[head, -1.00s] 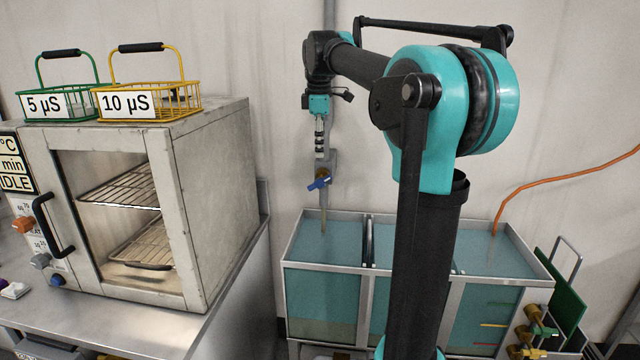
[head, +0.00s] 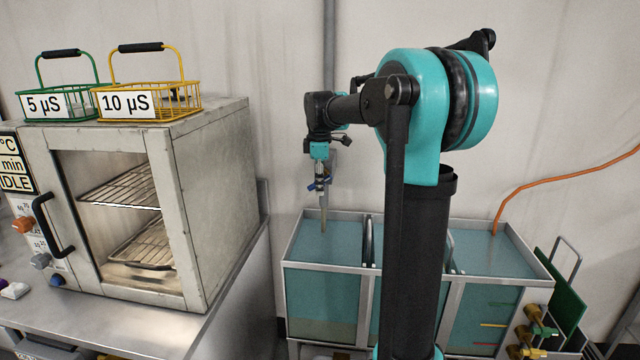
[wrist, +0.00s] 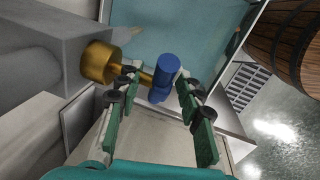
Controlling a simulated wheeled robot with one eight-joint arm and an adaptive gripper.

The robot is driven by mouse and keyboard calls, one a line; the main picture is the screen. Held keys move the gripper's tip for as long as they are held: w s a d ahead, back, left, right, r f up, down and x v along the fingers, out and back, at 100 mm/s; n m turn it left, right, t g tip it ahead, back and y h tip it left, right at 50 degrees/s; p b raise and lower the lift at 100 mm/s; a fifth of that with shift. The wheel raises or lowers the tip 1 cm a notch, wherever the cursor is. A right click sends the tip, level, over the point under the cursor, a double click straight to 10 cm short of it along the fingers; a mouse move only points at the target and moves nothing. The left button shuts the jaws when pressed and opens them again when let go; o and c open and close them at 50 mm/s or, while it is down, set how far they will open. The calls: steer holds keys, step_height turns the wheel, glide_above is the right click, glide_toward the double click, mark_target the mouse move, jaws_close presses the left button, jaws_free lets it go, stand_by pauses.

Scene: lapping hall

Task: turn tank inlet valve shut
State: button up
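The tank inlet valve has a blue handle (wrist: 166,70) on a brass body (wrist: 98,63). In the wrist view the handle lies between the two finger pairs of my gripper (wrist: 157,84), which is open with a finger on each side. A gap shows between the handle and the right finger; I cannot tell whether the left fingers touch the brass stem. In the head view my gripper (head: 320,178) points down at the valve and partly hides it. Bits of the blue handle (head: 312,187) show beside the fingers. The outlet pipe (head: 323,220) hangs below, over the tank's left compartment.
The tank (head: 330,267) has three water-filled compartments below the valve. A grey oven (head: 215,190) with two wire baskets on top stands at left. An orange hose (head: 545,185) enters the right compartment. A wooden barrel (wrist: 290,40) shows in the wrist view.

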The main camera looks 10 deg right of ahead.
jaws_close()
steer(key=shift+d+y, duration=0.1)
steer(key=shift+y, duration=0.2)
steer(key=shift+t+y, duration=0.5)
steer(key=shift+y, duration=0.7)
steer(key=shift+m+t+y, duration=0.3)
steer(key=shift+t+y, duration=0.3)
steer(key=shift+y, duration=1.1)
